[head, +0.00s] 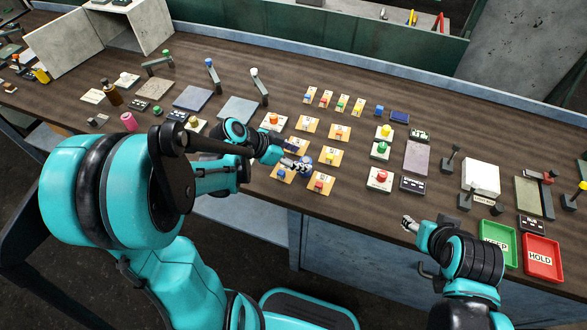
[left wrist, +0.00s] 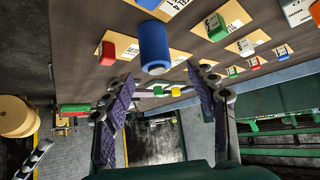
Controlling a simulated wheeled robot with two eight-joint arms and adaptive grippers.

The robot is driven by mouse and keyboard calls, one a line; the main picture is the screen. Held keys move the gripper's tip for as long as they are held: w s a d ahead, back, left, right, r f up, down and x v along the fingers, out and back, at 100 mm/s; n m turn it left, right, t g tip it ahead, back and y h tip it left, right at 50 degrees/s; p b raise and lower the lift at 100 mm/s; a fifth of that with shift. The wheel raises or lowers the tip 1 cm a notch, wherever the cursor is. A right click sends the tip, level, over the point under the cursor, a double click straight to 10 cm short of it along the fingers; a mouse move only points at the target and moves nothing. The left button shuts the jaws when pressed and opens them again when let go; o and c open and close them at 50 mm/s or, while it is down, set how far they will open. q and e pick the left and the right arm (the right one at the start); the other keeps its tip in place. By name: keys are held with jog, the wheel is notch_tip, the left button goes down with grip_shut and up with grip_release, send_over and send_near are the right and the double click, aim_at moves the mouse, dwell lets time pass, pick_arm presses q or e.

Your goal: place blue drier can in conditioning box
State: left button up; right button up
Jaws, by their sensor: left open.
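The blue can (left wrist: 154,47) stands on the dark table in the left wrist view, just ahead of the gap between my left fingertips. My left gripper (left wrist: 160,84) is open, with one finger on each side and nothing between them. In the head view the left gripper (head: 298,164) is over the cards at mid-table, and the blue can (head: 305,159) is partly hidden by its fingers. My right gripper (head: 407,223) is at the table's front edge, away from the can; its finger opening is too small to judge. I cannot tell which box is the conditioning box.
A large grey open box (head: 145,22) stands at the back left. A white labelled box (head: 481,176) is at the right. A green tray (head: 499,243) and a red HOLD tray (head: 542,257) lie front right. Several orange cards with coloured blocks surround the can.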

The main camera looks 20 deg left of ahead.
aim_at(313, 169)
pick_arm(q)
jog(key=shift+w+f, duration=0.15)
jog(key=shift+f, duration=0.2)
jog(key=b+x, duration=0.1)
jog(key=x, duration=0.2)
jog(key=b+x, duration=0.2)
jog(key=x, duration=0.2)
jog(key=shift+d+f, duration=0.2)
jog(key=shift+d, duration=0.05)
jog(key=shift+s+r, duration=0.1)
jog(key=shift+s, duration=0.1)
jog(key=shift+c, duration=0.6)
grip_shut()
